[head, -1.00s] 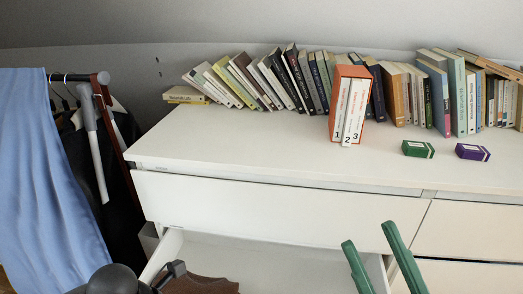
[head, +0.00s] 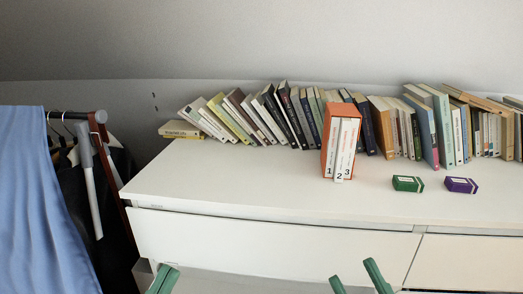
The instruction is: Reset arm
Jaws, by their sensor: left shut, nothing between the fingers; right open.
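My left gripper (head: 163,280) shows at the bottom edge, left of centre, as green fingers held together with nothing between them. It is in front of the white dresser (head: 270,235). My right gripper (head: 355,273) shows at the bottom edge, right of centre, with two green fingers apart and nothing between them. Both grippers are below the dresser top and touch none of the books. The rest of both arms is out of view.
Books line the back of the dresser top. An orange slipcase of numbered volumes (head: 327,146), a green box (head: 408,184) and a purple box (head: 461,185) stand nearer. The top's front left is clear. A clothes rack with blue cloth (head: 40,205) stands at left.

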